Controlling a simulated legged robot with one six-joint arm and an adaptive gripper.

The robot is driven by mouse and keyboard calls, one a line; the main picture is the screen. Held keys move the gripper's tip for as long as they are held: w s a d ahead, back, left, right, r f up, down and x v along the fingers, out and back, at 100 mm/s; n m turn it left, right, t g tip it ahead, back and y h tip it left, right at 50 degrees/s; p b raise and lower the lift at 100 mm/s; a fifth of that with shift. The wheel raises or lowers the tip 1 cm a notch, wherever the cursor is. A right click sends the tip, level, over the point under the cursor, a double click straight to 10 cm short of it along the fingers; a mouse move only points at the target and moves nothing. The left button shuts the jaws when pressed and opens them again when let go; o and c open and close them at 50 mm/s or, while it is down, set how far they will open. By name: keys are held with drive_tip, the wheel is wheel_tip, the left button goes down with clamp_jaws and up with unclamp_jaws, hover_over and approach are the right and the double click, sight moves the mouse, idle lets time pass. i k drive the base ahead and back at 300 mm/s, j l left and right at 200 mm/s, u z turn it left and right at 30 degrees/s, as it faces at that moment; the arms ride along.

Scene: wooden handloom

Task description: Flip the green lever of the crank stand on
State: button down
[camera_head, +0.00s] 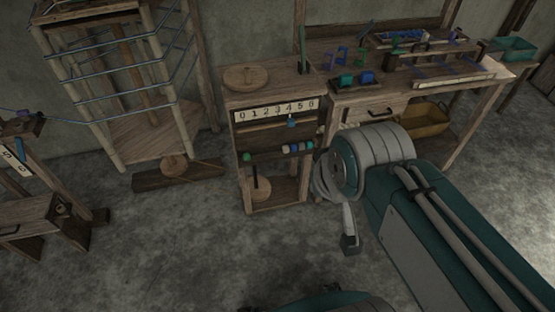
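A thin green lever (302,45) stands nearly upright in a small wooden block on the top right of a wooden stand (228,103). The stand has a round wooden disc (245,77) on top and a number strip (277,110) on its front. My teal and grey arm reaches in from the lower right and covers part of the floor right of the stand. What looks like part of my gripper (350,243) hangs below the arm's joint, well below the lever and apart from it. Its fingers are not clear.
A workbench (330,98) with small blue and green pieces adjoins the stand on the right, a yellow bin (425,119) under it. A wooden reel frame with blue threads (120,80) stands at left. A small drawer table (35,215) is at far left. The floor in front is clear.

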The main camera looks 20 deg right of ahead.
sight(301, 27)
drive_tip(key=i+l+u, duration=0.15)
drive_tip(key=l, duration=0.3)
drive_tip(key=i+l+u, duration=0.2)
drive_tip(key=l, duration=0.3)
drive_tip(key=i+l+u, duration=0.15)
drive_tip(key=l, duration=0.35)
drive_tip(key=i+l+u, duration=0.15)
drive_tip(key=l, duration=0.4)
drive_tip(key=i+l+u, duration=0.2)
drive_tip(key=l, duration=0.35)
drive_tip(key=l+u, duration=0.15)
drive_tip(key=l, duration=0.4)
drive_tip(key=i+j+z, duration=0.25)
drive_tip(key=i+j, duration=0.05)
